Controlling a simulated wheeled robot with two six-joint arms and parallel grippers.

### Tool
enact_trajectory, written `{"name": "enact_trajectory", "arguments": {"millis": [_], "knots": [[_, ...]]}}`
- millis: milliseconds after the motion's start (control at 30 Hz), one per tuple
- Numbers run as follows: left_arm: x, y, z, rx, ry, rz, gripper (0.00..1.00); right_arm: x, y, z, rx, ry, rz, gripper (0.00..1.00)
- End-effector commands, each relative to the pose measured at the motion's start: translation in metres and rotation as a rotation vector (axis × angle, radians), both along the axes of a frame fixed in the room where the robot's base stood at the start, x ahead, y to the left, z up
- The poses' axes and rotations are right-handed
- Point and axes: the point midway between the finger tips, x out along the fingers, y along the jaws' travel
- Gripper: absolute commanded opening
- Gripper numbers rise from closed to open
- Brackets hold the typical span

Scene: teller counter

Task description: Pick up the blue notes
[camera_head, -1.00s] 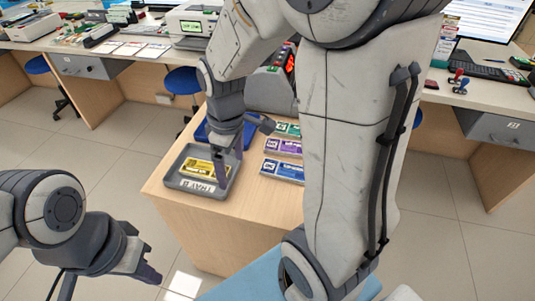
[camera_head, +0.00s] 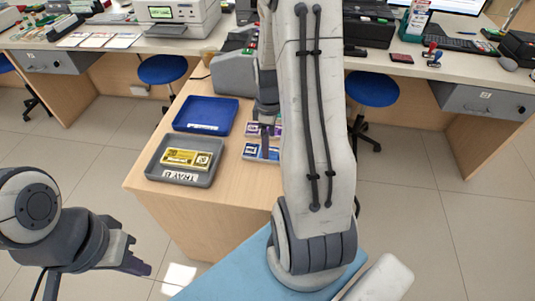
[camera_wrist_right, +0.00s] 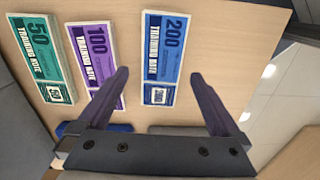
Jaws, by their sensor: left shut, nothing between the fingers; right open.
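The blue notes (camera_wrist_right: 167,50), marked 200, lie flat on the wooden counter. In the head view the blue notes (camera_head: 258,153) show just left of my right arm, which partly hides them. My right gripper (camera_wrist_right: 159,75) is open and empty, pointing down above the counter. In the right wrist view its fingertips appear on either side of the blue notes, with the left one overlapping the purple notes. The head view shows the right gripper (camera_head: 265,145) partly behind my arm. My left gripper (camera_head: 145,268) is shut and empty, low at the left, away from the counter.
Purple notes (camera_wrist_right: 95,55) and green notes (camera_wrist_right: 42,58) lie beside the blue ones. A grey tray (camera_head: 152,172) labelled TRAY B holds yellow notes (camera_head: 187,158). A blue tray (camera_head: 205,103) stands behind it. A grey machine (camera_head: 234,75) stands at the counter's back.

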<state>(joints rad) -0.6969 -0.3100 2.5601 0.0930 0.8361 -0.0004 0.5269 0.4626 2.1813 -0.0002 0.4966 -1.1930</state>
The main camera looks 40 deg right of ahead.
Motion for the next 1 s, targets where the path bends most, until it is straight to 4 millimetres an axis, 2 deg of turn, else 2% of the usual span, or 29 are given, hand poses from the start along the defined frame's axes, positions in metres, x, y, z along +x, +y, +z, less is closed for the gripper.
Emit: {"name": "enact_trajectory", "arguments": {"millis": [33, 200, 333, 533, 733, 767, 1000], "knots": [[0.000, 0.000, -0.001, 0.000, 0.000, 0.000, 0.00, -0.001, 0.003, -0.010, 0.004, 0.007, 0.001, 1.00], [0.000, 0.000, -0.003, 0.000, 0.000, 0.000, 0.00, 0.000, 0.004, -0.034, 0.003, 0.005, 0.000, 1.00], [0.000, 0.000, -0.003, 0.000, 0.000, 0.000, 0.00, 0.001, 0.004, -0.040, 0.001, 0.002, 0.000, 1.00], [0.000, 0.000, -0.003, 0.000, 0.000, 0.000, 0.00, 0.001, 0.004, -0.040, 0.000, 0.001, 0.000, 1.00], [0.000, 0.000, -0.003, 0.000, 0.000, 0.000, 0.00, 0.001, 0.004, -0.040, 0.000, 0.001, 0.000, 0.23], [0.000, 0.000, -0.003, 0.000, 0.000, 0.000, 0.00, 0.001, 0.004, -0.040, 0.000, 0.001, 0.000, 0.19], [0.000, 0.000, -0.003, 0.000, 0.000, 0.000, 0.00, 0.001, 0.004, -0.039, 0.001, 0.001, 0.000, 0.19]]}}
